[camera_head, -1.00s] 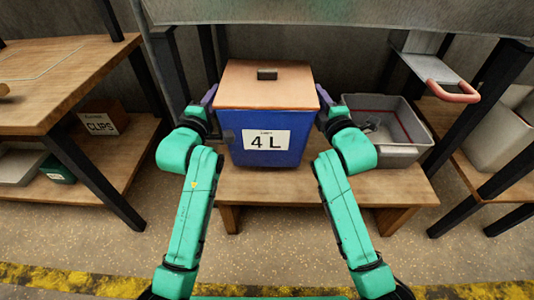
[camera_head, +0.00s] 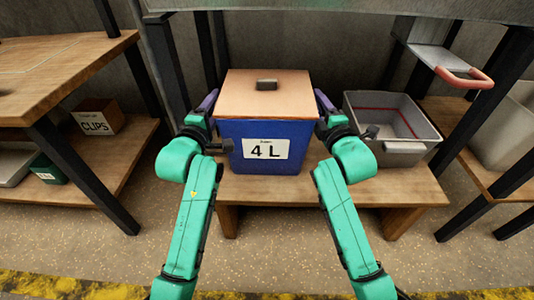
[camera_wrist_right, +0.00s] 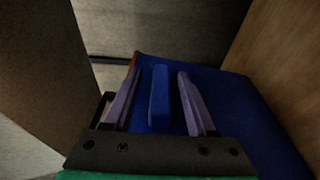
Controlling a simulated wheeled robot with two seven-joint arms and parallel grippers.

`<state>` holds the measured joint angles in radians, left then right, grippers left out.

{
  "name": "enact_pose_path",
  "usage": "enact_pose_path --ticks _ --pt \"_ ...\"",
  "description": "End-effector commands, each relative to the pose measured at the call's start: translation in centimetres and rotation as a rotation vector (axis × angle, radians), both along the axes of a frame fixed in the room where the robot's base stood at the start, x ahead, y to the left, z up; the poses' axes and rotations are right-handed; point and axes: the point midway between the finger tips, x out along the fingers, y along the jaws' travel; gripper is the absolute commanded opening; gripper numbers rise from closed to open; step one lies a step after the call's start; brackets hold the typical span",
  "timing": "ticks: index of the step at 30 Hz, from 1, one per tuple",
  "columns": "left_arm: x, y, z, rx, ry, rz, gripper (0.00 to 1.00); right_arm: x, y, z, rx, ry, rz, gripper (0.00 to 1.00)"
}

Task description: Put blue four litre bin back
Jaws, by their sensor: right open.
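The blue bin (camera_head: 265,160) with a "4 L" label and a tan lid (camera_head: 266,92) stands upright on the low wooden bench, lid on. My left gripper (camera_head: 207,102) is at the bin's left side; its jaws are too small and hidden to tell. My right gripper (camera_head: 324,102) is at the right side. In the right wrist view, my right gripper (camera_wrist_right: 160,74) is open, with its purple fingers on either side of the bin's blue side handle (camera_wrist_right: 159,98), with gaps beside it. The bin's blue wall (camera_wrist_right: 235,112) also shows there.
A grey open bin (camera_head: 394,125) stands close to the right on the bench (camera_head: 330,185). A grey tray with a red handle (camera_head: 465,77) sits above right. A table with a "CLIPS" box (camera_head: 97,117) below is at left. A counter edge (camera_head: 330,8) hangs overhead.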

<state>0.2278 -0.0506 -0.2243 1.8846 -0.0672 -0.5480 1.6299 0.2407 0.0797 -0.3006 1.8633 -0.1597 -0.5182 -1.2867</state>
Motion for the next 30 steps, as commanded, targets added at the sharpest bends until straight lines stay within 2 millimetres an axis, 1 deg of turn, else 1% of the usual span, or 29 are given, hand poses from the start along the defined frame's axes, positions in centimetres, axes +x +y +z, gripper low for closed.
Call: enact_pose_path --ticks 2,5,8,12,15,18,20,23,26,30 --pt "-0.3 0.0 -0.1 -0.001 0.001 0.0 0.57 0.0 0.0 0.0 0.0 0.0 0.001 0.57" --pt "-1.7 0.3 -0.1 -0.002 0.002 0.0 0.57 0.0 0.0 0.0 0.0 0.0 0.001 0.57" --pt "-4.2 0.8 -0.2 -0.003 0.003 0.0 0.57 0.0 0.0 0.0 0.0 0.0 0.001 0.57" --pt "-8.1 1.6 -0.2 -0.002 0.004 0.0 0.57 0.0 0.0 0.0 0.0 0.0 0.001 0.57" --pt "-10.2 2.0 -0.2 0.0 0.004 0.001 0.57 0.0 0.0 0.0 0.0 0.0 0.001 0.57" --pt "-11.4 2.3 -0.1 0.0 0.002 0.0 0.57 0.0 0.0 0.0 0.0 0.0 0.001 0.57" --pt "-11.7 2.3 -0.1 0.0 0.001 0.0 0.57 -0.2 0.0 0.0 0.0 0.0 0.001 0.57" --pt "-11.8 2.3 0.0 0.001 0.001 0.0 0.57 -1.2 -0.2 -0.1 -0.002 0.001 0.001 0.57" --pt "-11.8 2.3 0.0 0.001 0.0 0.0 0.57 -3.5 -0.7 -0.2 -0.004 0.002 0.001 0.57" --pt "-11.8 2.3 0.0 0.0 0.0 0.0 0.57 -7.4 -1.4 -0.1 -0.003 0.003 0.003 0.57"
